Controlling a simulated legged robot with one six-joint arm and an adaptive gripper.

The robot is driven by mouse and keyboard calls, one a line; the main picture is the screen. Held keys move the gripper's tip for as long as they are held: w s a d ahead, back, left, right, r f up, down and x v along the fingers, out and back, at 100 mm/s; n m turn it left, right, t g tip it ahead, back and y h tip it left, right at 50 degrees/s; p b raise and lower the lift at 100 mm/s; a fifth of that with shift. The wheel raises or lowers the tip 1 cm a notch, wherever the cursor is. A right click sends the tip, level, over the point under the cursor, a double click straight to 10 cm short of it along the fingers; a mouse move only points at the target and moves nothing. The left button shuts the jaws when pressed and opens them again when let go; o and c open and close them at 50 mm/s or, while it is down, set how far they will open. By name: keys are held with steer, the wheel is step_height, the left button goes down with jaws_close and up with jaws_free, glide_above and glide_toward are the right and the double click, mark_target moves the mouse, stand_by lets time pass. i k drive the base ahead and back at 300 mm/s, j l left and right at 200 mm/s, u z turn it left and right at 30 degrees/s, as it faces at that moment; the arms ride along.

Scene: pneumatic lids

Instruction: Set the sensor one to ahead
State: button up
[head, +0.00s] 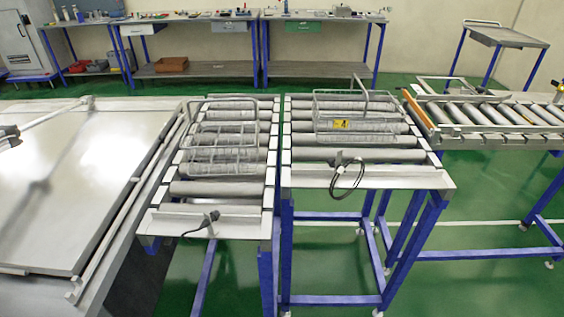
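Two small dark devices with black cables, which look like sensors, are mounted at the front ends of two roller conveyors. One device (211,217) is on the front plate of the left conveyor (166,222). The other device (338,160) is at the front of the middle conveyor (420,178), with its cable (347,190) looped over the front plate. No label shows which is sensor one, and both are too small to tell their exact pointing direction. My gripper is not in view.
Wire baskets stand on the left (222,140) and middle (354,117) conveyors. A large grey flat table (70,190) is at the left; another roller conveyor (500,115) is at the right. Workbenches (320,72) line the back wall. Green floor is open between the conveyors and benches.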

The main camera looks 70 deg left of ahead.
mark_target(336, 164)
steer(key=u, duration=2.35)
steer(key=i, duration=0.5)
steer(key=i+l, duration=0.15)
steer(key=i, duration=0.3)
